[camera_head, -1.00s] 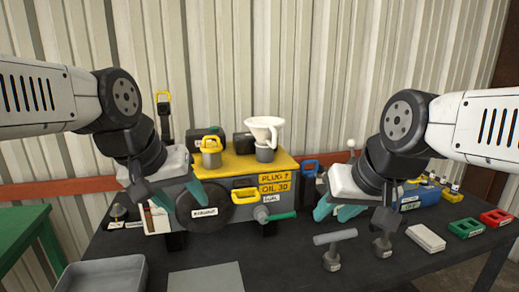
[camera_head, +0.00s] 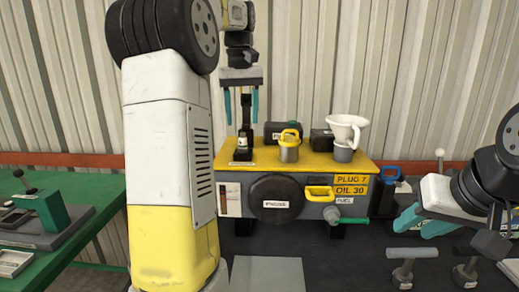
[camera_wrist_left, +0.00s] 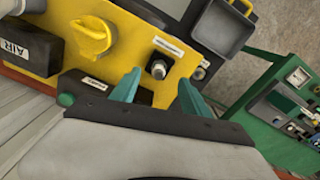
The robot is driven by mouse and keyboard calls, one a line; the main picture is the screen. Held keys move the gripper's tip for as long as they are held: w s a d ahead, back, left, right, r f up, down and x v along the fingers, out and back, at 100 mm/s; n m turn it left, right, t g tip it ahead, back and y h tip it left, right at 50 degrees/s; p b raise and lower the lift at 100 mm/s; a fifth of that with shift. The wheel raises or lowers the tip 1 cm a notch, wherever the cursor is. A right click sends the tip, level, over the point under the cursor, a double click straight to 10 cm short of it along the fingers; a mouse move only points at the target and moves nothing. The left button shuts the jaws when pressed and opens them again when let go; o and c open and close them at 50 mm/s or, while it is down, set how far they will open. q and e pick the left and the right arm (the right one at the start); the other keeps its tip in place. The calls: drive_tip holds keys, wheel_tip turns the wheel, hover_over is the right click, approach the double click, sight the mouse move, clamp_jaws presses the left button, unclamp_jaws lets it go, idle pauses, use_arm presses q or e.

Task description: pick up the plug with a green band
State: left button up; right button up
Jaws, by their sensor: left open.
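A small dark plug (camera_head: 243,144) stands upright at the left end of the yellow-topped box (camera_head: 220,157), near a white label. In the left wrist view the plug (camera_wrist_left: 158,68) shows a pale metallic top. I cannot make out a green band clearly. My left gripper (camera_head: 242,105) points down above the plug, open, its teal fingers apart. In the wrist view the left fingertips (camera_wrist_left: 158,82) lie either side of and below the plug in the picture, not visibly touching it. My right gripper (camera_head: 424,223) is open and empty at the right.
A green table (camera_head: 95,200) is at left. A grey tray (camera_wrist_left: 220,28) shows in the wrist view.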

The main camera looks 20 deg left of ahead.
sight(243, 133)
use_arm(q)
drive_tip(key=shift+w+a+f, duration=0.1)
drive_tip(key=shift+w+a, duration=0.1)
drive_tip(key=shift+w, duration=0.2)
drive_tip(key=shift+a+f, duration=0.1)
drive_tip(key=shift+f, duration=0.1)
wheel_tip(243, 133, down, 7)
drive_tip(key=shift+w+f, duration=0.15)
clamp_jaws()
